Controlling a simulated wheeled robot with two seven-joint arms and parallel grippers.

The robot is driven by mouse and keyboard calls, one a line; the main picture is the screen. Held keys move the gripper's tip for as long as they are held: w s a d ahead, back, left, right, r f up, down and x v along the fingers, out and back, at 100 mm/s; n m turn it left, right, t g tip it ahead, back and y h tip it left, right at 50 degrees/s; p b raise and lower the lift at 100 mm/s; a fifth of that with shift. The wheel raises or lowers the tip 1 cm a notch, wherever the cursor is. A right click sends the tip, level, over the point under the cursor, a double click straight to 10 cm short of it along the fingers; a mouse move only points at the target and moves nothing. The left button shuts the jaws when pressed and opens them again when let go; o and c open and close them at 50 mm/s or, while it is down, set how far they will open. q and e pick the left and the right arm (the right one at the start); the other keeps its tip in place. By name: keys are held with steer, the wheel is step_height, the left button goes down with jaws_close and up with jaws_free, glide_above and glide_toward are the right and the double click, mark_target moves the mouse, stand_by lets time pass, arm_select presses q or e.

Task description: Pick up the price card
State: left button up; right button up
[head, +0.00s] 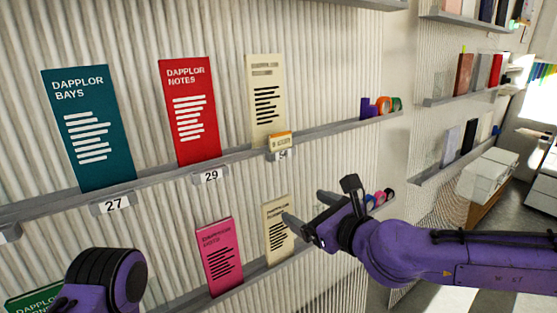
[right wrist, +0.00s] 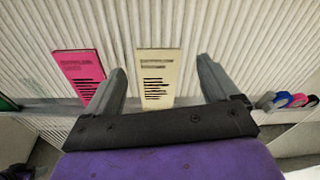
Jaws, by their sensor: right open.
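A small card with an orange top (head: 280,142) sits on the upper shelf at the foot of a cream booklet (head: 266,95). White number tags are on the shelf edge, such as 27 (head: 113,204) and 29 (head: 211,176). My right gripper (head: 306,207) is open and empty, below and right of the orange-topped card. In the right wrist view, the open right fingers (right wrist: 160,65) stand either side of a lower cream booklet (right wrist: 158,77), which appears beyond them; contact cannot be told. That view does not show the orange-topped card. My left gripper is out of view.
The upper shelf (head: 335,131) also holds a teal booklet (head: 90,130) and a red booklet (head: 189,110). A pink booklet (head: 220,257) is on the lower shelf. More shelves line the right wall.

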steer(key=m+t+y, duration=0.2)
glide_toward(281, 137)
steer(key=p+x, duration=0.2)
steer(key=x, duration=0.2)
steer(key=p+x, duration=0.1)
steer(key=x, duration=0.3)
steer(key=shift+r+p, duration=0.2)
steer(key=shift+p, duration=0.2)
steer(key=shift+w+a+f, duration=0.2)
steer(key=shift+w+a, duration=0.05)
steer(key=shift+w, duration=0.1)
steer(key=shift+s+d+r, duration=0.1)
steer(key=shift+d, duration=0.05)
steer(key=c, duration=0.9)
steer(key=shift+c, duration=1.1)
